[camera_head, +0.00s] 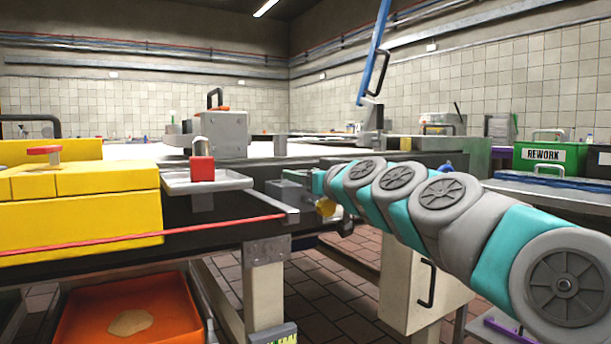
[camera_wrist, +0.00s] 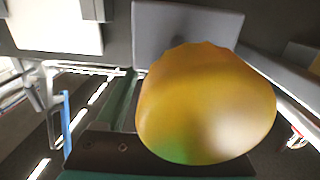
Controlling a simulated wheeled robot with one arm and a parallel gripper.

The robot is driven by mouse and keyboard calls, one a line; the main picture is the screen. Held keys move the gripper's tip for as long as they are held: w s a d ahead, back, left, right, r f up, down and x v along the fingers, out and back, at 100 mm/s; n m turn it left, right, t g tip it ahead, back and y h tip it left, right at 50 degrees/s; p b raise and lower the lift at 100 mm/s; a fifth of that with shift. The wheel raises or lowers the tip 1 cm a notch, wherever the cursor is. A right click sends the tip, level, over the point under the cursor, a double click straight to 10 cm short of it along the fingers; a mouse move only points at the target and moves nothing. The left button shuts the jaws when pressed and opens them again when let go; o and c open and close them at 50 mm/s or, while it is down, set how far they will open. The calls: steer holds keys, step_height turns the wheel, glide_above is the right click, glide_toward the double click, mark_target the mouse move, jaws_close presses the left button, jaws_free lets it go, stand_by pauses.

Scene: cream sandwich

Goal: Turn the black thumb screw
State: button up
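I cannot make out a black thumb screw for certain. A dark round piece (camera_head: 345,226) shows at the end of the dark machine frame in the head view, and it may be the screw.
A grey block (camera_head: 290,192) stands at the frame's end beside my arm. An orange bin (camera_head: 170,305) is below. A cream cabinet (camera_head: 405,290) stands under my arm.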

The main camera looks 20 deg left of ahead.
jaws_close()
stand_by(0.3)
